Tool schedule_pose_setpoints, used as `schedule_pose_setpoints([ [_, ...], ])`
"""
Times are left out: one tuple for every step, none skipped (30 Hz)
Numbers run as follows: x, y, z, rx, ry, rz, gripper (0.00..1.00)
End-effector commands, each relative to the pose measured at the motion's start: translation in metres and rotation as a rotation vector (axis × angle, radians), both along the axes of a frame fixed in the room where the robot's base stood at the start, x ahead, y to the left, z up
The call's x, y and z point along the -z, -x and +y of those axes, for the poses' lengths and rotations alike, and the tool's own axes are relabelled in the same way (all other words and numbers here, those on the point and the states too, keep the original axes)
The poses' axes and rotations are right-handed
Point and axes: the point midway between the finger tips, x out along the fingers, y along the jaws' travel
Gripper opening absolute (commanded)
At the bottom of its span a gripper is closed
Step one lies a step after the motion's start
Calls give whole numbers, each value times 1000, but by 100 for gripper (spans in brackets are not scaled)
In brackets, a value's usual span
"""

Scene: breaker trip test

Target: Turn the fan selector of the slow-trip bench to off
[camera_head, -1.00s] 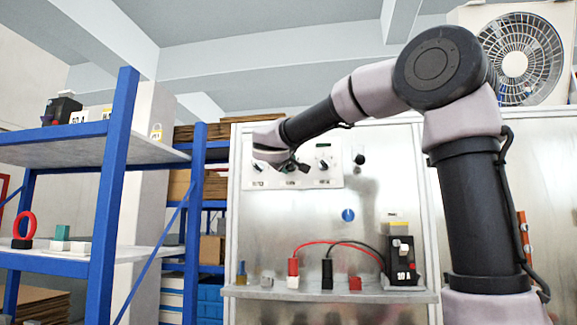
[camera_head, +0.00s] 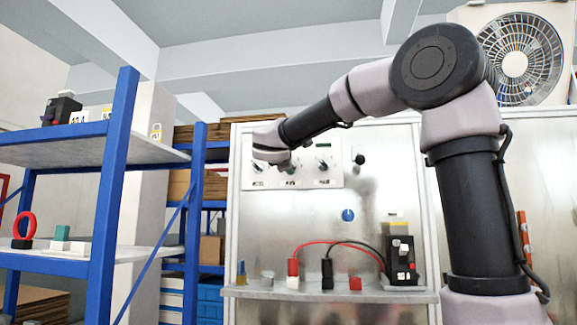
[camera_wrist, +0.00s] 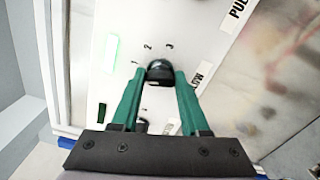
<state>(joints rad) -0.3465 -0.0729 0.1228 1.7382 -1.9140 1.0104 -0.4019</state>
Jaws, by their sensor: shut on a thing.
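A white control panel (camera_head: 331,178) with a row of knobs is on the metal bench front in the head view. The knob's pointer is not clear. A lit green rectangle (camera_wrist: 111,50) is on the panel at left.
Another dark knob (camera_wrist: 142,125) shows between my fingers in the wrist view. A right-hand knob (camera_head: 323,165) is close to my gripper. Below, a ledge (camera_head: 260,292) holds a black breaker block (camera_head: 402,262) with red and black leads. A fan (camera_head: 516,62) stands at the upper right.

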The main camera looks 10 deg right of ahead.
Motion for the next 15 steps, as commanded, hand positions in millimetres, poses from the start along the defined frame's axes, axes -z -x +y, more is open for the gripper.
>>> schedule_pose_setpoints([
  [1, 0, 0, 1, 40, 19, 0],
  [1, 0, 0, 1, 65, 30, 0],
  [1, 0, 0, 1, 100, 44, 0],
  [1, 0, 0, 0, 125, 54, 0],
  [1, 0, 0, 0, 150, 64, 0],
  [1, 0, 0, 0, 182, 79, 0],
  [1, 0, 0, 0, 206, 89, 0],
  [1, 0, 0, 0, 228, 98, 0],
  [1, 0, 0, 0, 257, 110, 0],
  [1, 0, 0, 0, 278, 118, 0],
  [2, 0, 0, 0, 298, 127, 0],
  [2, 0, 0, 0, 323, 137, 0],
  [2, 0, 0, -1, 341, 145, 0],
  [2, 0, 0, -1, 358, 152, 0],
  [2, 0, 0, -1, 379, 161, 0],
])
